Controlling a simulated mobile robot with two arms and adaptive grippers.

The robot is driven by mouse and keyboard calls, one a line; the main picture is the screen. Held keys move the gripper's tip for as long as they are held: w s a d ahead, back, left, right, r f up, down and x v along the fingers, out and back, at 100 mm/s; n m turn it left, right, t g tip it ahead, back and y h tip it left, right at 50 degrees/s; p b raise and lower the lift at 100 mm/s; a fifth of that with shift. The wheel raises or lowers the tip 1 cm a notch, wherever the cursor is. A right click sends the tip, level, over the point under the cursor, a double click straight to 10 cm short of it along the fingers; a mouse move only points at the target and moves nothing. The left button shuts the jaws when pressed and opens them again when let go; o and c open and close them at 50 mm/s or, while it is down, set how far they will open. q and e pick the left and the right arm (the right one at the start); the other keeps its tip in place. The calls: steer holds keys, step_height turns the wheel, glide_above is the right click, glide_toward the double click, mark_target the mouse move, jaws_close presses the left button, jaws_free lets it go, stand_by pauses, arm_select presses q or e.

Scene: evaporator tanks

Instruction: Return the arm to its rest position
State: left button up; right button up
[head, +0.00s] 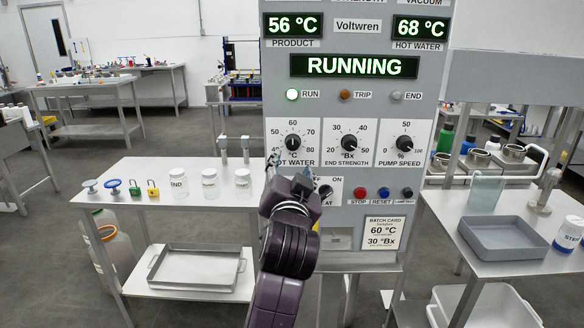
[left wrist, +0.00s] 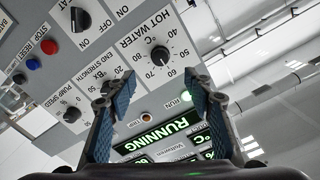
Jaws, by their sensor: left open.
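My left arm rises from the bottom middle of the head view, and its gripper (head: 288,170) is in front of the grey control panel (head: 450,25), beside the heat switch (head: 325,192) and below the hot water knob (head: 293,142). In the left wrist view the two blue-padded fingers (left wrist: 158,78) are spread with nothing between them. The hot water knob (left wrist: 160,56) shows beyond the fingertips, apart from them. The display (head: 355,66) reads RUNNING and the run lamp (head: 292,95) is lit. My right gripper is not in view.
A white table (head: 140,205) at left holds labelled jars (head: 179,184), padlocks and valve handles, with a metal tray (head: 197,268) on its lower shelf. At right a table (head: 455,225) holds a grey tray (head: 503,238) and a white container (head: 569,232). Floor shows at far left.

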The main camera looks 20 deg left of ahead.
arm_select(q)
steer(key=w+d+f+m+g+h, duration=0.1)
steer(key=w+d+f+g+h, duration=0.1)
steer(key=f, duration=1)
steer(key=w+d+f+m+g+h, duration=0.1)
steer(key=w+d+f+m, duration=0.1)
steer(key=f, duration=1.1)
steer(key=s+d+f+g+h, duration=0.1)
steer(key=s+f+g, duration=0.35)
steer(key=f, duration=1.05)
steer(key=s+f+g+h, duration=0.1)
steer(key=s+f, duration=0.6)
steer(key=f, duration=0.8)
steer(key=s+a+f+n+g, duration=0.1)
steer(key=s+a+f+g, duration=0.1)
steer(key=s+f, duration=0.95)
steer(key=s+a+f+g, duration=0.2)
steer(key=s+f, duration=0.8)
steer(key=s, duration=0.2)
steer(key=s+a+f+g, duration=0.1)
steer(key=s+f, duration=0.1)
steer(key=s, duration=0.7)
steer(key=s+a+f+n+g, duration=0.1)
steer(key=s+a+f, duration=0.1)
steer(key=s, duration=0.7)
steer(key=s+a+f+n+g, duration=0.1)
steer(key=s+f, duration=0.3)
steer(key=s, duration=0.5)
steer(key=shift+a+g, duration=0.45)
steer(key=shift+a, duration=0.25)
